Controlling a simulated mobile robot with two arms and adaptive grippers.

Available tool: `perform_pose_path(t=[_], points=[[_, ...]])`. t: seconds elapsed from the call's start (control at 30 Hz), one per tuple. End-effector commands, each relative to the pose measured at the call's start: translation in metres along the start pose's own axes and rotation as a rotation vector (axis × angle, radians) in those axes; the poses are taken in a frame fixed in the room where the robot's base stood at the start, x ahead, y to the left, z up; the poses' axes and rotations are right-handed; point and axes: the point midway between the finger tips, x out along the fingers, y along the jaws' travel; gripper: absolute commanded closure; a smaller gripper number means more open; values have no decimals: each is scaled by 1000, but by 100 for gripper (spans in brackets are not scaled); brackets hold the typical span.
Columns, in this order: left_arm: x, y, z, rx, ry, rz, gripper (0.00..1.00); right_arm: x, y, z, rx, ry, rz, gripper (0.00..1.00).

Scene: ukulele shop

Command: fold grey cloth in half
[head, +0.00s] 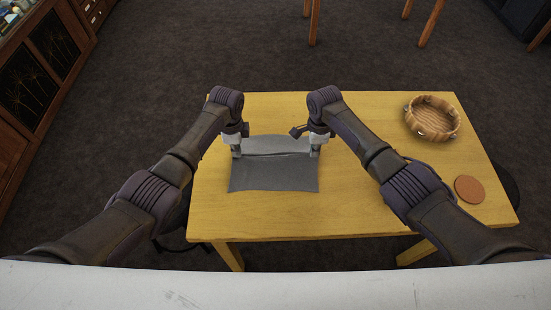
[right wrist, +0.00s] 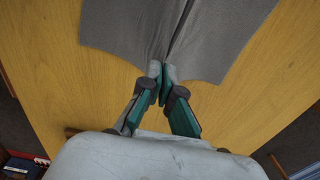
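The grey cloth (head: 272,175) lies on the yellow wooden table, with a lighter strip and a crease along its far side.
The table (head: 350,205) is clear to the right of the cloth. A round wooden basket (head: 432,118) stands at the table's far right, and a flat brown disc (head: 469,189) lies near the right edge. Dark floor surrounds the table.

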Motion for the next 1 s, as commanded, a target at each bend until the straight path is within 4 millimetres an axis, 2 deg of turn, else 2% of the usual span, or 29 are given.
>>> perform_pose_path(t=[0.13, 0.5, 0.7, 0.73, 0.9, 1.0], points=[[1, 0, 0, 0, 0, -1, 100, 1, 0, 0, 0, 0, -1, 100], [0, 0, 0, 0, 1, -1, 100, 0, 0, 0, 0, 0, -1, 38], [0, 0, 0, 0, 1, -1, 100, 0, 0, 0, 0, 0, -1, 38], [0, 0, 0, 0, 1, -1, 98, 0, 0, 0, 0, 0, -1, 38], [0, 0, 0, 0, 1, -1, 70, 0, 0, 0, 0, 0, -1, 38], [0, 0, 0, 0, 1, -1, 70, 0, 0, 0, 0, 0, -1, 38]])
